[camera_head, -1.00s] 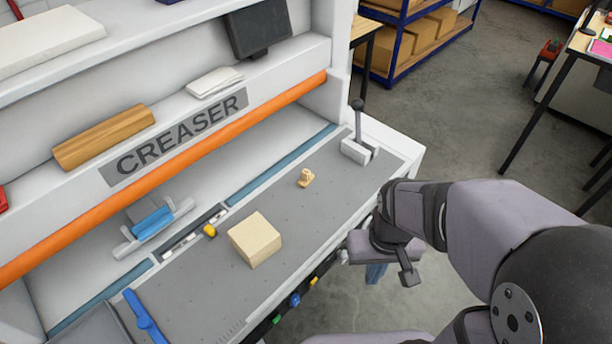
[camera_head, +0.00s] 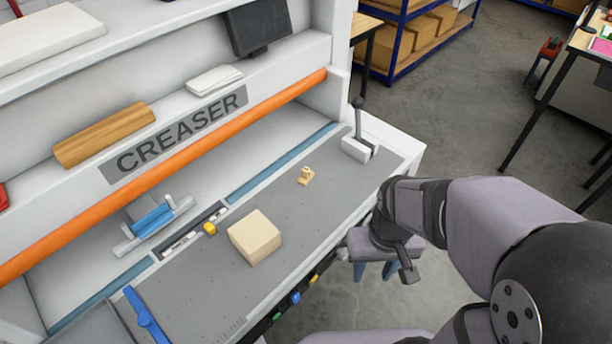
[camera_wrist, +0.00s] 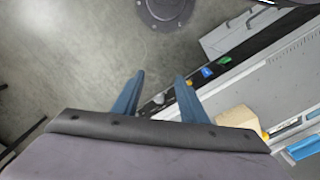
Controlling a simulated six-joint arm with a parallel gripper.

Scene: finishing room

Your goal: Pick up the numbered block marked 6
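A plain pale wooden block (camera_head: 255,238) rests on the grey bed of the creaser; I see no number on its visible faces. It also shows in the wrist view (camera_wrist: 238,120). A much smaller wooden piece (camera_head: 306,176) stands farther back on the same bed, too small for me to read any marking. My gripper (camera_head: 375,271) hangs beyond the machine's front edge, right of both pieces and touching neither. The wrist view shows its two blue fingers (camera_wrist: 159,75) apart, with nothing between them.
The creaser bed (camera_head: 210,290) has free grey surface around the block. A lever (camera_head: 358,120) stands at its far right end, a blue bar (camera_head: 146,316) at the near left. Coloured buttons (camera_head: 295,298) line the front edge. Shelves with boxes stand behind.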

